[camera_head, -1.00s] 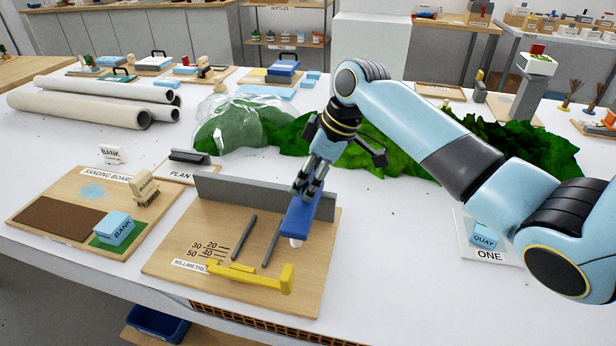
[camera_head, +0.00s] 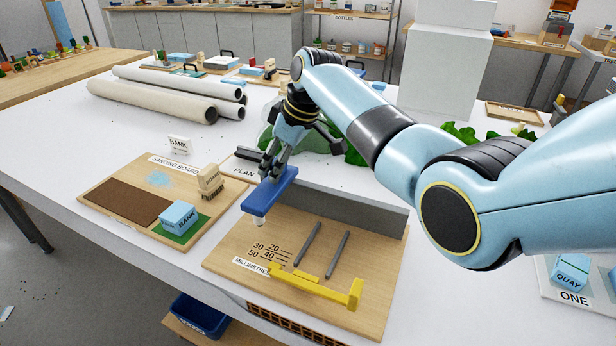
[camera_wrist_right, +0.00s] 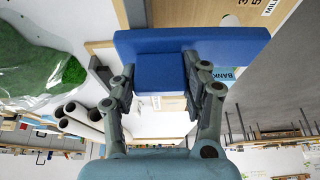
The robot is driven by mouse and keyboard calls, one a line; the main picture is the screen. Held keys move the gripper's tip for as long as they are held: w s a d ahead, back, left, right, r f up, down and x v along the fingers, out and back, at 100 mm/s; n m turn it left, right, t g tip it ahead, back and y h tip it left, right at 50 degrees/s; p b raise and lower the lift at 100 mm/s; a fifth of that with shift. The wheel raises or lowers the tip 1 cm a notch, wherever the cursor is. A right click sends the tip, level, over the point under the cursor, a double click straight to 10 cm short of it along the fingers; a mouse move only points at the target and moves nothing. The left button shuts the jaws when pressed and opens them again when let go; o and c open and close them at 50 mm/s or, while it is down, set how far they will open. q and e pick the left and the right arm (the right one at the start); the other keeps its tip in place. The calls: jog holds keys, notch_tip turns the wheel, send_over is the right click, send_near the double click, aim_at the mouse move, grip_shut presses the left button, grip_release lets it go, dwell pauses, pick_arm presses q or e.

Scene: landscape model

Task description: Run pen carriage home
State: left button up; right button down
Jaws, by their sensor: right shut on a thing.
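The blue pen carriage (camera_head: 272,192), with a white tip underneath, is at the left end of the wooden millimetre board (camera_head: 375,262), by the grey fence (camera_head: 365,213). My right gripper (camera_head: 272,165) is shut on the carriage's raised blue block from above. In the right wrist view, the fingers (camera_wrist_right: 162,85) sit either side of that block, and the wide blue body (camera_wrist_right: 235,42) lies beyond. Whether the white tip touches the board is unclear. My left gripper is not in view.
Two grey rods (camera_head: 308,244) and a yellow bar (camera_head: 320,288) are on the board. The sanding board (camera_head: 105,190) with a BANK block (camera_head: 178,217) and a brush (camera_head: 210,180) stands to the left. Pale tubes (camera_head: 165,98) lie behind. A QUAY block (camera_head: 570,272) is at right.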

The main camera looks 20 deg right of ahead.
jog(key=shift+w+a, duration=0.6)
jog(key=shift+w, duration=0.05)
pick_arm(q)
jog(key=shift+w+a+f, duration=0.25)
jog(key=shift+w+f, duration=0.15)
pick_arm(e)
jog(key=shift+w+a+r, duration=0.1)
jog(key=shift+w, duration=0.05)
jog(key=c, duration=1)
grip_release()
jog(key=o, duration=0.4)
jog(key=shift+w+a, duration=0.15)
jog(key=v, duration=1.2)
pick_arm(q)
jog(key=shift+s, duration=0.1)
